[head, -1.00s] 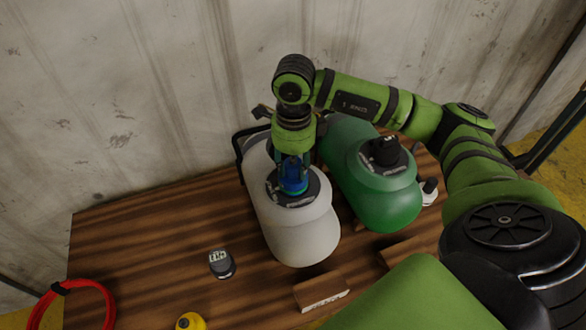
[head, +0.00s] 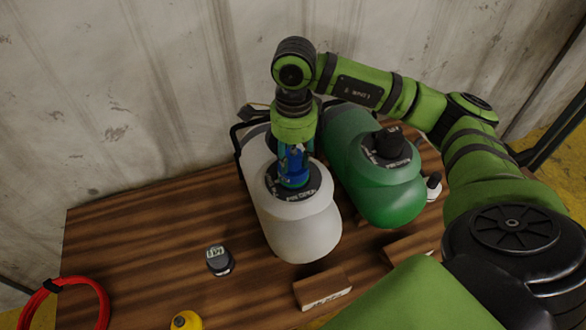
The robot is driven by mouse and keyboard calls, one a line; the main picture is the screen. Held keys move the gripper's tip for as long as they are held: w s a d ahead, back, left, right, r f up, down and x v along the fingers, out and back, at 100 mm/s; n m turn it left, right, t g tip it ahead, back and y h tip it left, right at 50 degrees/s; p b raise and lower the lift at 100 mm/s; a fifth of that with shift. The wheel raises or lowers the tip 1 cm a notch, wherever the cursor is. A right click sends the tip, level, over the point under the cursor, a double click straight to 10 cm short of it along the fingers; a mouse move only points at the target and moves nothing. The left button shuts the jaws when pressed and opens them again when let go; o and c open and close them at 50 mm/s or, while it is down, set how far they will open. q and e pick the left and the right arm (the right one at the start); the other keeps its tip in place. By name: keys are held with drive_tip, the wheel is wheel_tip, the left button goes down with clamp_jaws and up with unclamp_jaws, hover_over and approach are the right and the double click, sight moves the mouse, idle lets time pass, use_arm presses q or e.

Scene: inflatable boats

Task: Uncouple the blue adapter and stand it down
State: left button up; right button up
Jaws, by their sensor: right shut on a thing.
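The blue adapter (head: 293,174) stands upright at the black valve plate (head: 306,189) on top of the white boat tube (head: 302,232). My right gripper (head: 292,160) comes down from above and is shut on the adapter. The fingers and the adapter overlap, so the fingertips are hard to make out. Whether the adapter is still coupled to the valve cannot be told from this angle. My left gripper is not in view.
A green tube (head: 388,204) with a black cap lies to the right. A grey gauge (head: 219,260), a yellow item (head: 187,321), a red hose (head: 104,309) and a wooden block (head: 322,289) are around it. The wooden table (head: 150,240) is clear at left.

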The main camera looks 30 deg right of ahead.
drive_tip(key=shift+s+a+f+n+b, duration=0.15)
drive_tip(key=shift+f+n+b, duration=0.4)
drive_tip(key=shift+n, duration=0.55)
clamp_jaws()
drive_tip(key=shift+s+r+n, duration=0.1)
drive_tip(key=shift+r+n, duration=0.05)
drive_tip(key=shift+n, duration=0.25)
unclamp_jaws()
drive_tip(key=shift+n+b, duration=0.55)
drive_tip(key=shift+n, duration=0.05)
drive_tip(key=n+b, duration=0.1)
drive_tip(key=n, duration=0.1)
drive_tip(key=shift+n, duration=0.3)
clamp_jaws()
drive_tip(key=shift+r, duration=0.4)
drive_tip(key=shift+w+d+r+p, duration=0.2)
drive_tip(key=shift+d+r+p, duration=0.05)
drive_tip(key=shift+r+p, duration=0.1)
drive_tip(key=shift+r, duration=0.15)
